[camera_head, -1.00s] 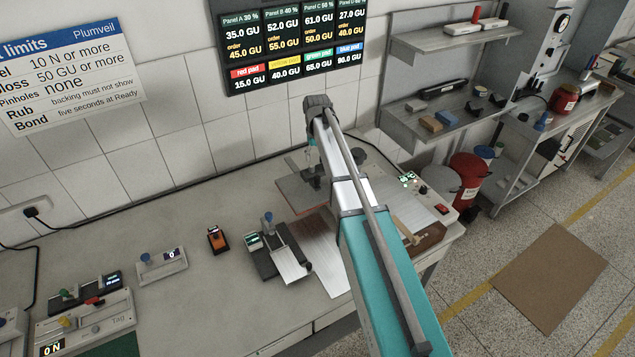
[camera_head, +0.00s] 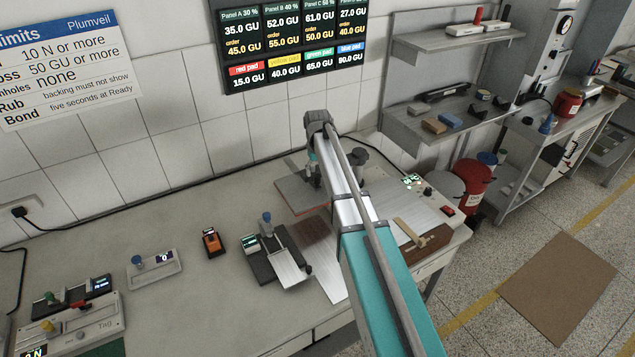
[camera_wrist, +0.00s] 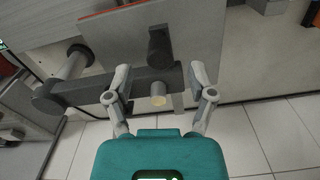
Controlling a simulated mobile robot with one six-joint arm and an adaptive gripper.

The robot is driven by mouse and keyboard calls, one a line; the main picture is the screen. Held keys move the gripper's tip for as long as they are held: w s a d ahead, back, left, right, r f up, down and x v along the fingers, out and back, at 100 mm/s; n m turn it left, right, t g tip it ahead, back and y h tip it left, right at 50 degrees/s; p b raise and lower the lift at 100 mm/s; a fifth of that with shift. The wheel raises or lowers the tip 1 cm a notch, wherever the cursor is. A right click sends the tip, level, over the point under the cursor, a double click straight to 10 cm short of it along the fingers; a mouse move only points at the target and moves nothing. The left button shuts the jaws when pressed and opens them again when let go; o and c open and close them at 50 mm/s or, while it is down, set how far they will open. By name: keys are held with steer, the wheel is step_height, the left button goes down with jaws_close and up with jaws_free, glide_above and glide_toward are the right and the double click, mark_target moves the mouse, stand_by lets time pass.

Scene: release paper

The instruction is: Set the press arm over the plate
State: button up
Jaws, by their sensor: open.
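In the wrist view, the dark grey press arm (camera_wrist: 138,88) runs sideways from a round post (camera_wrist: 73,62) at the left. A dark upright knob (camera_wrist: 160,46) and a short cylinder with a tan end (camera_wrist: 158,100) are on it. My gripper (camera_wrist: 160,72) is open, its fingers spread on either side of the knob; I cannot tell whether they touch the press arm. A grey slab (camera_wrist: 112,35) with a red edge lies beyond the press arm.
A dark device with a metal plate (camera_head: 284,262), an orange meter (camera_head: 211,242) and a blue-knobbed box (camera_head: 152,262) stand to the left on the bench. Shelves (camera_head: 440,125) and a red bin (camera_head: 473,180) stand at the right.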

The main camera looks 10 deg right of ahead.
mark_target(318, 176)
steer(key=shift+f+b, duration=1.3)
steer(key=shift+f, duration=0.3)
jaws_close()
